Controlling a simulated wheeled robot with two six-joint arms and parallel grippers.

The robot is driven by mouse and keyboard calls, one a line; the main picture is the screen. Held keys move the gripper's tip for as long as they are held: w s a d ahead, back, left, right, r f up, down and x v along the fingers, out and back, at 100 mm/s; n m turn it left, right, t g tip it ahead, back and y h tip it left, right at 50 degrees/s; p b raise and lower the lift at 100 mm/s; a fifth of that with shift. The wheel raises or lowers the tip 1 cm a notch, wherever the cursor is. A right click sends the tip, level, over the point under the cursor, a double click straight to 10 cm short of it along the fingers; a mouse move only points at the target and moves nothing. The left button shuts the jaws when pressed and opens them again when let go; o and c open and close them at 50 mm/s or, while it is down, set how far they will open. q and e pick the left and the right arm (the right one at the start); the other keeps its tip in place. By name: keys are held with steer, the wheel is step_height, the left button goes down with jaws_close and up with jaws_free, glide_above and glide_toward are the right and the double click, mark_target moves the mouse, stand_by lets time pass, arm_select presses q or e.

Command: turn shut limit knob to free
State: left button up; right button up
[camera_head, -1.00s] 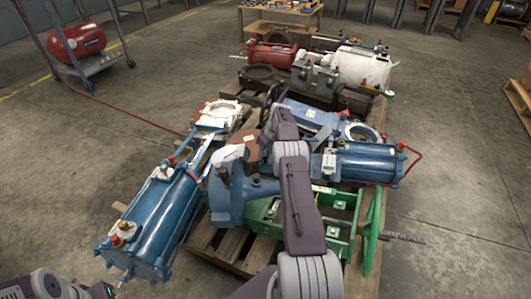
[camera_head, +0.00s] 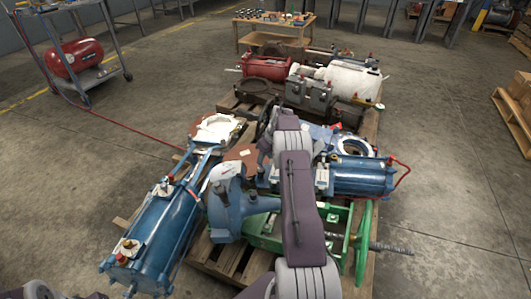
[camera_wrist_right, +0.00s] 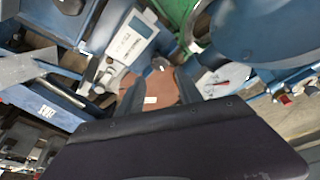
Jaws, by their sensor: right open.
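I cannot tell which fitting is the shut limit knob. A brass fitting with a red top (camera_head: 127,247) sits on the near end of the left blue cylinder (camera_head: 160,235). A red cap (camera_head: 393,160) sits at the end of the right blue cylinder (camera_head: 360,177). A small red knob (camera_wrist_right: 285,99) shows at the right of the wrist view. My right arm reaches over the pallet and hides its gripper's fingertips in the head view. In the wrist view my right gripper (camera_wrist_right: 158,82) is open and empty, above a brown flange plate (camera_wrist_right: 160,92). My left gripper is not in view.
The wooden pallet (camera_head: 227,262) is crowded with valve actuators. A green frame with a handwheel (camera_head: 364,235) and a threaded rod (camera_head: 391,248) stands at the right. A red compressor (camera_head: 75,58) and a red hose lie left.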

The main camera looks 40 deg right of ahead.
mark_target(261, 169)
steer(key=shift+o, duration=0.4)
steer(key=shift+o, duration=0.9)
steer(key=shift+w+d+r, duration=0.1)
steer(key=shift+w+d, duration=0.1)
steer(key=shift+t+h, duration=0.5)
steer(key=shift+t, duration=0.1)
steer(key=f+b, duration=0.2)
steer(key=w+f+b, duration=0.1)
steer(key=f+b, duration=0.2)
steer(key=a+f+b, duration=0.1)
steer(key=f+b, duration=0.2)
steer(key=shift+w+f, duration=0.15)
steer(key=shift+w, duration=0.1)
steer(key=shift+w+f+b, duration=0.25)
steer(key=shift+f+b, duration=0.05)
steer(key=shift+b, duration=0.1)
